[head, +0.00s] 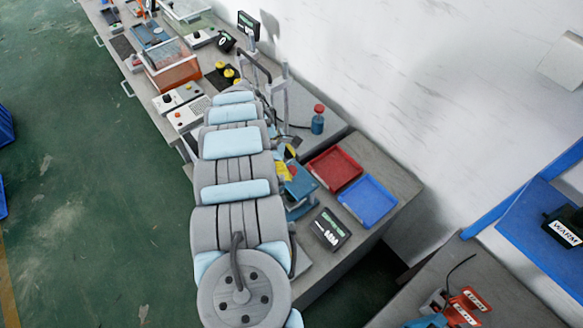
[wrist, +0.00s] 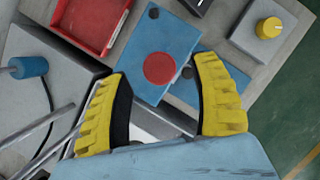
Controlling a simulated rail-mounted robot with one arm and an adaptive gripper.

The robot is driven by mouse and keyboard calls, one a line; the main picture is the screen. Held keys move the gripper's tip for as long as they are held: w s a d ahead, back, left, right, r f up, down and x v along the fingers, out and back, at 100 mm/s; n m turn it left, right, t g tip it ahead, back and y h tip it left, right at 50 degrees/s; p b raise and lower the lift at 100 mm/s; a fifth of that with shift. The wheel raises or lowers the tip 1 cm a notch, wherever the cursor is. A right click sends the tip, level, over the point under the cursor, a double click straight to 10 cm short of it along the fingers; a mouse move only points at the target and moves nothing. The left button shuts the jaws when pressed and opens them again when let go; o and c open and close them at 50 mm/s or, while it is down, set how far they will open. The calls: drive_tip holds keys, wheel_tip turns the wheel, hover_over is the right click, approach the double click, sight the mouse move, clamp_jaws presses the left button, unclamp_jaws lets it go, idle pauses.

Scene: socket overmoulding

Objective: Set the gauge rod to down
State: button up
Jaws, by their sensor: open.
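My gripper shows in the wrist view as two yellow ribbed fingers (wrist: 166,105), spread apart with nothing held between them. Beyond the fingertips lies a blue plate (wrist: 150,30) with a red disc (wrist: 160,68) on it, between the fingers in the picture. In the head view the blue fixture (head: 300,188) stands beside the trays, and my arm hides part of it. Yellow of my gripper shows just left of it. I cannot clearly pick out the gauge rod. Thin metal bars (wrist: 45,138) show at the lower left of the wrist view, but I cannot tell what they belong to.
A red tray (head: 334,167) and a blue tray (head: 368,201) lie right of the fixture. A dark display box (head: 330,230) stands nearer. A blue cylinder with a red top (head: 317,122) stands behind. A grey box has a yellow knob (wrist: 269,28).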

drive_tip(key=shift+x, duration=1.3)
clamp_jaws()
